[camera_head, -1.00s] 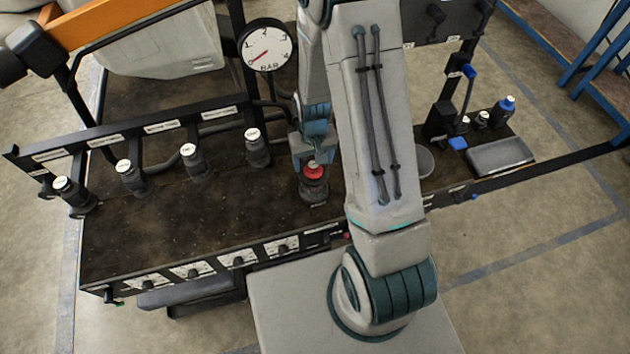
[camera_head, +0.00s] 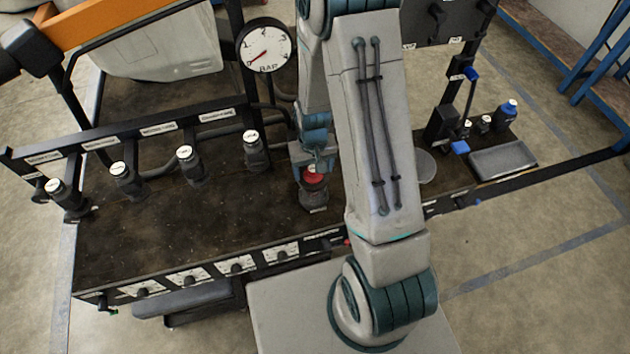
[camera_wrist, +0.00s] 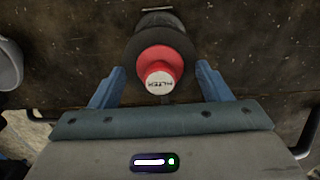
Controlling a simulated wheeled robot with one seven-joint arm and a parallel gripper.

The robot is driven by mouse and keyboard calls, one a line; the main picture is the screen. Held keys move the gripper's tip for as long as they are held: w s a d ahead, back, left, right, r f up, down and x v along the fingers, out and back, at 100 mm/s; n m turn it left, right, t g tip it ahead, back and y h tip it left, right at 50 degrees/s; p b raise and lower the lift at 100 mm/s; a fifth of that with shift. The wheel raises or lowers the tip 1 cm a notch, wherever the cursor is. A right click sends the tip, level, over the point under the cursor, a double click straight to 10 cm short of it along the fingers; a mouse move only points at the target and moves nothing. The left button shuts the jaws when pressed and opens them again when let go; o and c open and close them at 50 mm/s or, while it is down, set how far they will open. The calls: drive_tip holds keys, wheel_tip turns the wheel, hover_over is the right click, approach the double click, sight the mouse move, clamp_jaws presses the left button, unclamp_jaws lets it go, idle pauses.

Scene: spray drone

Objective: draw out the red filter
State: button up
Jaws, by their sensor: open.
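The red filter (camera_head: 313,174) sits in a dark round housing (camera_head: 313,196) on the brown deck. In the wrist view the red filter (camera_wrist: 159,68) has a pale labelled knob on top, and the dark housing (camera_wrist: 178,36) shows around and behind it. My gripper (camera_wrist: 160,85) is open. Its two blue fingers stand to the left and right of the filter, with gaps between them and the red part. In the head view my gripper (camera_head: 312,160) is at the filter's top, and the fingers partly hide it.
Several capped dark fittings (camera_head: 189,163) stand in a row along the black rail to the left. A pressure gauge (camera_head: 266,48) rises behind my gripper. A grey tray (camera_head: 503,159) and a blue-capped bottle (camera_head: 507,114) are at the right. The deck in front of the fittings is clear.

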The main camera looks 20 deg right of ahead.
idle(0.8)
drive_tip(key=c, duration=1.3)
drive_tip(key=shift+r, duration=0.2)
drive_tip(key=shift+r+p, duration=1.95)
drive_tip(key=shift+r, duration=0.9)
drive_tip(key=shift+r, duration=0.1)
drive_tip(key=shift+r+p, duration=1.9)
drive_tip(key=shift+r, duration=0.95)
